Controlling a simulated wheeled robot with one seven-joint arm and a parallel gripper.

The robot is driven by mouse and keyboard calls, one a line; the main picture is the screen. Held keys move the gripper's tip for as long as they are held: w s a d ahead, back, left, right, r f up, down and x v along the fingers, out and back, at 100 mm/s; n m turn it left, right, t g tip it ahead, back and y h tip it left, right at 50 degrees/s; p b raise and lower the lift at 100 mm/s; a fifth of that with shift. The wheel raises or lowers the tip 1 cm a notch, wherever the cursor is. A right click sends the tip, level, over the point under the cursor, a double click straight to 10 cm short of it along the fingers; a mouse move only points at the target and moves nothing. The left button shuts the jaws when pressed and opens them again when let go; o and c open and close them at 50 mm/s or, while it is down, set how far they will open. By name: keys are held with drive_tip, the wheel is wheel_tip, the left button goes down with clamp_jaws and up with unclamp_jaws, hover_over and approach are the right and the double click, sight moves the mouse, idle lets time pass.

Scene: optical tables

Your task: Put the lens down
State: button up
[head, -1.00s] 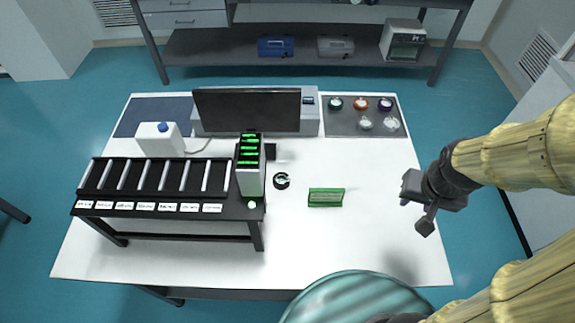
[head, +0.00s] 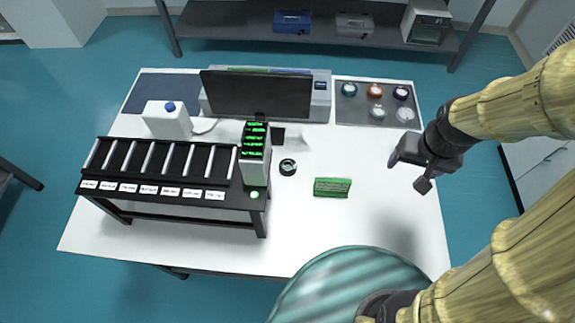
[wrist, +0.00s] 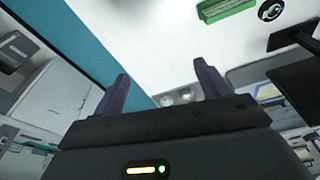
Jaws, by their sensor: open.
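The lens (head: 288,167) looks like a small black ring with a pale centre. It rests on the white table between the black rack and a green block, and it also shows at the top right of the wrist view (wrist: 270,10). My gripper (head: 407,173) is open and empty, above the right part of the table, well to the right of the lens and apart from it. Its two fingers (wrist: 161,72) stand wide apart in the wrist view with nothing between them.
A green block (head: 332,188) lies between the lens and my gripper. A black rack (head: 170,195) with a tower of green lights (head: 255,150) stands left of the lens. A monitor (head: 257,95) and a grey mat (head: 360,116) with several round items are behind. The table's front right is clear.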

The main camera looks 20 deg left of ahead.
drive_tip(key=w+a+n+p, duration=0.2)
drive_tip(key=w+a, duration=0.2)
drive_tip(key=a, duration=0.4)
drive_tip(key=n+g+p, duration=0.2)
drive_tip(key=n+p, duration=0.1)
drive_tip(key=n, duration=0.2)
hover_over(287, 166)
wheel_tip(287, 166, down, 4)
drive_tip(key=shift+f, duration=0.1)
drive_tip(key=shift+f, duration=0.15)
wheel_tip(287, 166, down, 12)
drive_tip(key=p, duration=0.4)
